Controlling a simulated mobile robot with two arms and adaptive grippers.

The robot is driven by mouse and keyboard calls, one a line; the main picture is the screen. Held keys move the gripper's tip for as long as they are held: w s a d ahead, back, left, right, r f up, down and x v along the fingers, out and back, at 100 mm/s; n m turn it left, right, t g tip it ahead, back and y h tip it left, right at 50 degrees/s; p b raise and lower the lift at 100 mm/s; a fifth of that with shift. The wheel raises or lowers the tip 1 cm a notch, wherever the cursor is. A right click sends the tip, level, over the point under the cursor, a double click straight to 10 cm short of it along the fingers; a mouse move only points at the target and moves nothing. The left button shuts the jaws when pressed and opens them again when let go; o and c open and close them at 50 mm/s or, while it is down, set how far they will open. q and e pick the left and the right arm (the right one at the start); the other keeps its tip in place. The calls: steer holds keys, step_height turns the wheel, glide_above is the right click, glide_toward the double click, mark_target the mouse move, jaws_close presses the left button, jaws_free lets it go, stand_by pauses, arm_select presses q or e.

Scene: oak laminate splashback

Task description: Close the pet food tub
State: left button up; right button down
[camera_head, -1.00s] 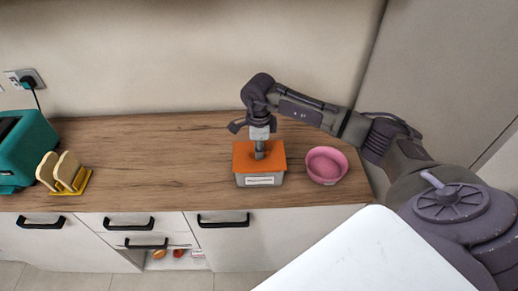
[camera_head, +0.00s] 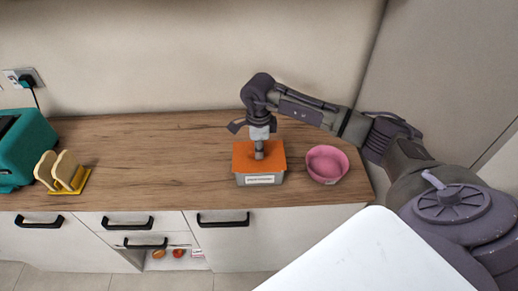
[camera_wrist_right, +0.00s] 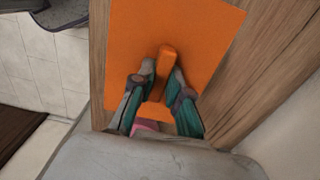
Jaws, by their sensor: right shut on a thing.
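The pet food tub (camera_head: 260,180) is a grey box with a white label on its front, standing on the wooden counter. An orange lid (camera_head: 243,157) lies over its top and looks about level; whether it is fully seated I cannot tell. My right gripper (camera_head: 259,153) points straight down over the lid's middle. In the right wrist view, the gripper (camera_wrist_right: 164,80) is shut on the lid's raised orange handle (camera_wrist_right: 166,62), one finger on each side. The orange lid also fills the middle of that view (camera_wrist_right: 205,40). My left gripper is not in view.
A pink bowl (camera_head: 327,165) stands close to the right of the tub. A yellow rack (camera_head: 76,186) with bread slices and a teal toaster (camera_head: 27,150) stand at the left. The wooden counter (camera_head: 160,160) between them and the tub is clear.

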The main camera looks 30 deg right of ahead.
stand_by(0.7)
steer(key=c, duration=1.1)
jaws_free()
steer(key=shift+o, duration=0.5)
steer(key=o, duration=0.4)
steer(key=shift+r+p, duration=1.75)
steer(key=shift+r, duration=1.75)
